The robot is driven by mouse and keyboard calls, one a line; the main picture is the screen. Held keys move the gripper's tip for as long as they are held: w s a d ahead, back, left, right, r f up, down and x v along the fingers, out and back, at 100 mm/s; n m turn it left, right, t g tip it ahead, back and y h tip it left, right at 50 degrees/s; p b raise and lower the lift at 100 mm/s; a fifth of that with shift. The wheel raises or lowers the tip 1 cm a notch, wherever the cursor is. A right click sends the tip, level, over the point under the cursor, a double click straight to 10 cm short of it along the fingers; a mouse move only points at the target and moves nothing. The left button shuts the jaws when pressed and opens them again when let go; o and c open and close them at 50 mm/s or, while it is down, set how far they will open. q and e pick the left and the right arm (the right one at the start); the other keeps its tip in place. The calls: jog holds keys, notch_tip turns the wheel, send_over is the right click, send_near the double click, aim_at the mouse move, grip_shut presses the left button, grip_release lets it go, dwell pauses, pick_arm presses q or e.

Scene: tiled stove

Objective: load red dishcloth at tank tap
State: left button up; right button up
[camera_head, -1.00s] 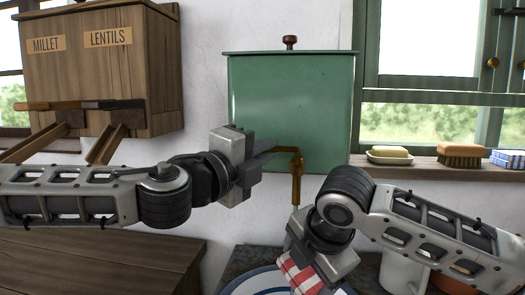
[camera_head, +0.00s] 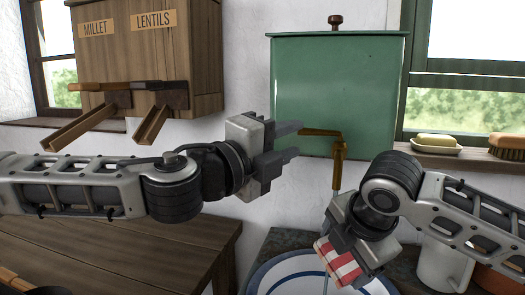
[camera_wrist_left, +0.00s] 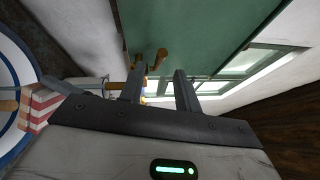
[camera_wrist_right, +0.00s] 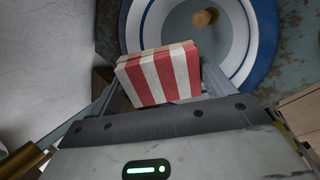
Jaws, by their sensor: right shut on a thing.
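The red and white striped dishcloth (camera_head: 338,262) is folded into a block. My right gripper (camera_head: 345,250) is shut on it, over the white and blue basin (camera_head: 270,283). In the right wrist view the cloth (camera_wrist_right: 160,75) sits between the fingers, in front of the basin (camera_wrist_right: 262,40). The green tank (camera_head: 335,95) has a brass tap (camera_head: 338,162) low on its front. My left gripper (camera_head: 290,143) is open and empty, left of the tap's handle. In the left wrist view its fingers (camera_wrist_left: 160,90) are apart, with the tap (camera_wrist_left: 155,62) beyond them.
A wooden bin (camera_head: 148,50) labelled millet and lentils hangs at upper left. A soap dish (camera_head: 435,148) and a brush (camera_head: 508,145) stand on the right sill. A white mug (camera_head: 442,265) stands close to my right arm. The wooden bench (camera_head: 110,250) at left has bare room.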

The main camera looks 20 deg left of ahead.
aim_at(318, 131)
pick_arm(q)
jog(key=v, duration=0.7)
jog(key=shift+s+r, duration=0.1)
dwell(0.5)
grip_shut()
jog(key=s+d+r+n+g+y, duration=0.1)
jog(key=s+d+r+n+g, duration=0.1)
jog(key=s+r+n, duration=0.2)
jog(key=x, duration=0.4)
jog(key=a+x, duration=0.1)
jog(key=x, duration=0.2)
jog(key=w+x, duration=0.1)
jog(key=x, duration=0.3)
jog(key=shift+w+a+f, duration=0.2)
jog(key=shift+a+f, duration=0.05)
jog(key=shift+f, duration=0.15)
jog(key=shift+w+a+f, duration=0.1)
jog(key=shift+w+a, duration=0.05)
jog(key=shift+w, duration=0.35)
